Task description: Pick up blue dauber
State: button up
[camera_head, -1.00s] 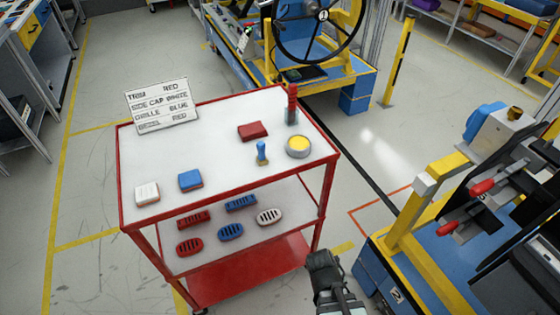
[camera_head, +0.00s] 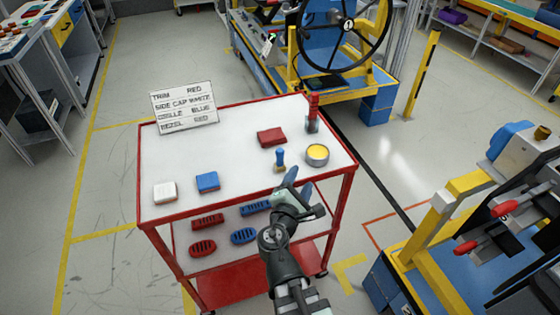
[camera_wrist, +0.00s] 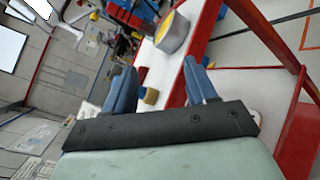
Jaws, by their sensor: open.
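The blue dauber (camera_head: 280,158) stands upright on the white top of the red cart, near its front right part, with a blue handle and a tan base. My gripper (camera_head: 299,182) is at the cart's front edge, just in front of and slightly right of the dauber, apart from it. Its bluish fingers are open and empty. In the wrist view, my gripper (camera_wrist: 161,85) shows its two fingers spread. A small tan piece (camera_wrist: 150,96) shows between them; I cannot tell for sure whether it is the dauber's base.
A round tin with yellow contents (camera_head: 317,154) stands right of the dauber. A red block (camera_head: 271,138) lies behind it, and a red-handled tool (camera_head: 313,114) stands farther back. Blue (camera_head: 207,182) and white (camera_head: 165,192) blocks sit left. A label sign (camera_head: 185,107) stands at the back left.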

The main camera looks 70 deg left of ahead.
aim_at(280, 158)
jog(key=s+a+n+g+y, duration=0.1)
jog(key=n, duration=0.3)
jog(key=s+a+r+n+g+y, duration=0.1)
jog(key=s+n, duration=0.1)
jog(key=n, duration=0.2)
jog(key=s+a+n+g+y, duration=0.1)
jog(key=n, duration=0.2)
jog(key=shift+s+r+n+g, duration=0.3)
jog(key=shift+s+r+n, duration=0.05)
jog(key=shift+s+n, duration=0.05)
jog(key=shift+n, duration=0.4)
jog(key=shift+x, duration=3.8)
jog(key=shift+r, duration=0.1)
jog(key=c, duration=1)
